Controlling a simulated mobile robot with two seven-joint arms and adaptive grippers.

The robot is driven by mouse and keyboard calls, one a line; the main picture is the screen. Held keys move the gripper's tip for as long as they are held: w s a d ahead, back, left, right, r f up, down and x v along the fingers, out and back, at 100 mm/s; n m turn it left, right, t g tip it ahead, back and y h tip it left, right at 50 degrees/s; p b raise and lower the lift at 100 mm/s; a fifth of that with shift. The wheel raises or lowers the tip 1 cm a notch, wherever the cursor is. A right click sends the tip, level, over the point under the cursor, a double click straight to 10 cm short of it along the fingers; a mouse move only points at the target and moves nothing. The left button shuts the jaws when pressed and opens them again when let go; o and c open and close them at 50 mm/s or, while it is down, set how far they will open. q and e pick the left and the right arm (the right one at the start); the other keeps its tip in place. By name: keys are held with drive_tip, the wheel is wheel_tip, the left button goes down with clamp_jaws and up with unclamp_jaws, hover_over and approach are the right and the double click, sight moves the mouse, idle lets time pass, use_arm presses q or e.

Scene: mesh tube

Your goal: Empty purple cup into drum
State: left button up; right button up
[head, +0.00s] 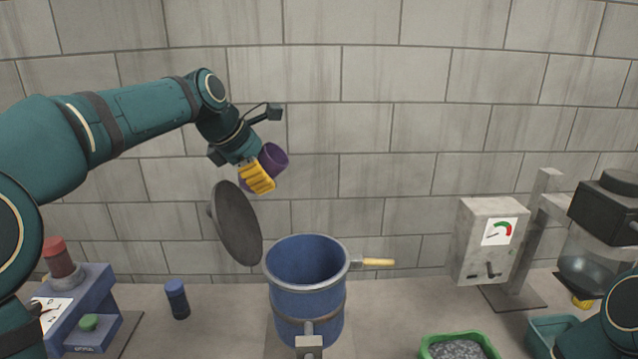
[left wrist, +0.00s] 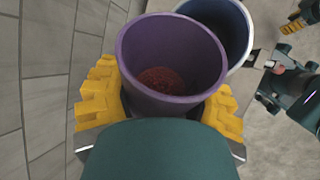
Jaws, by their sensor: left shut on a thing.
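The purple cup (head: 272,158) is held up in the air by my left gripper (head: 257,177), above and a little left of the drum. In the left wrist view the yellow fingers (left wrist: 160,100) are shut on both sides of the cup (left wrist: 165,38), and reddish-brown grains (left wrist: 165,79) lie at its bottom. The blue drum (head: 307,296) stands open on the bench, with its grey lid (head: 238,222) swung up on the left side. The drum's rim also shows beyond the cup in the left wrist view (left wrist: 249,30). My right gripper (head: 581,301) is partly seen at the right edge.
A wooden-handled lever (head: 377,263) sticks out right of the drum. A green tray of grey grains (head: 457,346) is at front right, with a gauge box (head: 488,240) behind. A dark blue cylinder (head: 177,299) and a blue device (head: 85,310) stand at left.

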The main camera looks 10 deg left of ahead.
use_arm(q)
drive_tip(key=shift+a+r+m+y, duration=0.1)
drive_tip(key=shift+r+m+y, duration=0.2)
drive_tip(key=shift+y, duration=0.4)
drive_tip(key=shift+a+r+m+y, duration=0.1)
drive_tip(key=shift+r+y, duration=0.25)
drive_tip(key=shift+y, duration=0.35)
drive_tip(key=shift+r+m+y, duration=0.3)
drive_tip(key=shift+r+y, duration=0.25)
drive_tip(key=shift+y, duration=0.55)
